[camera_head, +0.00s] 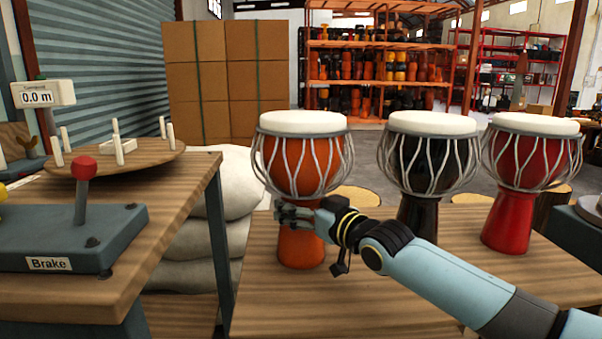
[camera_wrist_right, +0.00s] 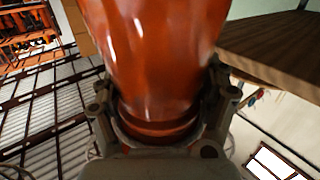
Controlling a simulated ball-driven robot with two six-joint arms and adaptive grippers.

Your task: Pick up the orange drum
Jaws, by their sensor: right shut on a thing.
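The orange drum (camera_head: 292,165) stands upright at the left of the drum table in the head view, with a white head and pale grey cords. My right gripper (camera_head: 295,213) is at its narrow waist, coming in from the right. In the right wrist view the fingers (camera_wrist_right: 158,125) lie on both sides of the orange drum (camera_wrist_right: 150,50) and are shut on it. Whether its foot touches the table I cannot tell. My left gripper is not in view.
A black drum (camera_head: 427,160) and a red drum (camera_head: 520,180) stand to the right on the wooden table (camera_head: 270,310). A workbench (camera_head: 165,200) with a brake lever (camera_head: 83,190) is at left. White sacks (camera_head: 190,240) lie between. My right arm crosses the table's front.

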